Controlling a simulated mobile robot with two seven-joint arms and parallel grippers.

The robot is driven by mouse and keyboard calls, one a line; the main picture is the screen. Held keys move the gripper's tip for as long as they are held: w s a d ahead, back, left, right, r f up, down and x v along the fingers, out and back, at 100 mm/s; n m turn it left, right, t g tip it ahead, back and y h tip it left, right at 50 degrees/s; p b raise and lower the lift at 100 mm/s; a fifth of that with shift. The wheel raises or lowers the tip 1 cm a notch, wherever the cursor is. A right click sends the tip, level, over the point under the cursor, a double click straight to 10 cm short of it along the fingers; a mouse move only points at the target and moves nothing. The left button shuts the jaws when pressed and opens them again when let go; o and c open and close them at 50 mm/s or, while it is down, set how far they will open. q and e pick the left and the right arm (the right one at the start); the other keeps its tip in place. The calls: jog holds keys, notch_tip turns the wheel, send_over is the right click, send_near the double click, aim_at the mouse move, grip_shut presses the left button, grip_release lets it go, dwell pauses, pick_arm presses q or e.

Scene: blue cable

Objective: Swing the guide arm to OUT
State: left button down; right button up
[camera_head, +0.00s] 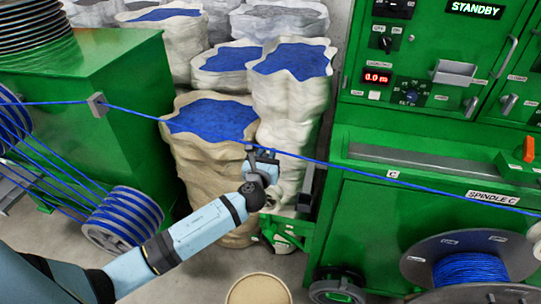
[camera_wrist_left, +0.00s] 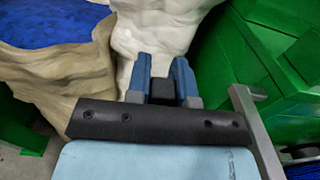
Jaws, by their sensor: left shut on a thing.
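My left gripper (camera_head: 262,156) reaches in from the lower left, in front of the white sacks, right beside the taut blue cable (camera_head: 205,122). Its two blue fingers (camera_wrist_left: 162,78) are closed around a small dark block in the left wrist view, which I take to be part of the guide arm; the fingers hide most of it. A grey bar with a short crosspiece (camera_wrist_left: 256,130) stands right of the gripper in that view. I cannot make out an OUT mark. My right gripper is not in view.
A green machine (camera_head: 420,150) with a STANDBY display and a spindle reel (camera_head: 470,262) stands at right. Sacks of blue material (camera_head: 212,118) stand behind my gripper. A green cabinet (camera_head: 130,110) with a cable eyelet (camera_head: 97,105) is at left. A round tan top (camera_head: 258,289) is at bottom centre.

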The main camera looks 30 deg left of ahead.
pick_arm(q)
jog(key=s+a+f+n+b, duration=0.2)
jog(key=a+f+n+b, duration=0.1)
jog(key=a, duration=0.6)
jog(key=s+a+f+n+b, duration=0.2)
jog(key=a+n+b, duration=0.1)
jog(key=a, duration=0.6)
jog(key=shift+s+f+b, duration=0.3)
jog(key=shift+f+b, duration=0.1)
jog(key=c, duration=1.2)
grip_release()
jog(key=shift+a, duration=0.1)
jog(key=shift+o, duration=1)
jog(key=shift+s+a+f, duration=0.1)
jog(key=shift+a, duration=0.05)
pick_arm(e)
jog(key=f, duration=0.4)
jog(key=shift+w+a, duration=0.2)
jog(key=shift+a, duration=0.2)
